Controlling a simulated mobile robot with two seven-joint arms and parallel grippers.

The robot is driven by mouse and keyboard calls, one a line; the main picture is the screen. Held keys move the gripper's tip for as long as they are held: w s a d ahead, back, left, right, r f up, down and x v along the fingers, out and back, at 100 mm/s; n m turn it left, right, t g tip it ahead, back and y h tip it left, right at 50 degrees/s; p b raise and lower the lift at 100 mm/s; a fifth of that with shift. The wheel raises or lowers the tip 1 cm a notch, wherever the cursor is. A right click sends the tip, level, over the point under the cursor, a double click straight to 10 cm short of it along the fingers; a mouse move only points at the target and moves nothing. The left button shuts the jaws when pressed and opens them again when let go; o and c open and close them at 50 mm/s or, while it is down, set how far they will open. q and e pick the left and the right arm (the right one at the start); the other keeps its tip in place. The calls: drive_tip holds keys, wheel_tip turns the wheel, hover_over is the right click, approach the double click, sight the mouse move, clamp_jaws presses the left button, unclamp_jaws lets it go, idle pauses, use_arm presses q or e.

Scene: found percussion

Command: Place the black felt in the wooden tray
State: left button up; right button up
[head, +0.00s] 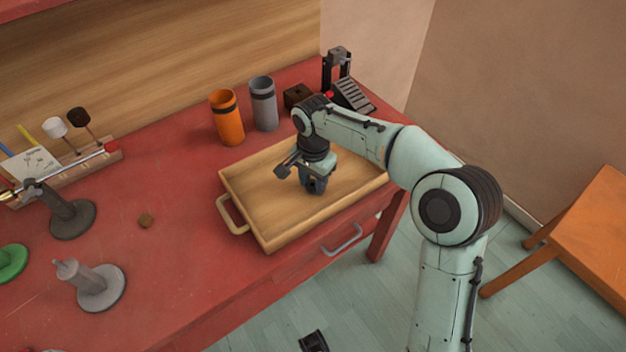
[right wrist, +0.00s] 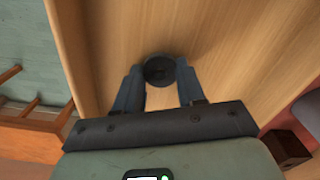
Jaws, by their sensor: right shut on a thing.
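The wooden tray (head: 240,210) lies on the red bench near its front edge, with a handle facing left. My right gripper (head: 315,186) points down inside the tray, above its floor. The right wrist view shows its two fingers closed on the black felt (right wrist: 160,70), a small dark round piece held between the fingertips. The tray floor (right wrist: 130,30) is just behind it; I cannot tell whether the felt touches it. In the head view the felt is mostly hidden by the gripper.
An orange cup (head: 227,118) and a grey cup (head: 264,104) stand behind the tray. A brown block (head: 297,96) sits beside them. An orange stool (head: 580,230) stands right.

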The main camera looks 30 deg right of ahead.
drive_tip(key=shift+f, duration=0.1)
drive_tip(key=o, duration=1)
wheel_tip(320, 180, up, 12)
drive_tip(key=p, duration=0.3)
drive_tip(key=shift+r, duration=0.2)
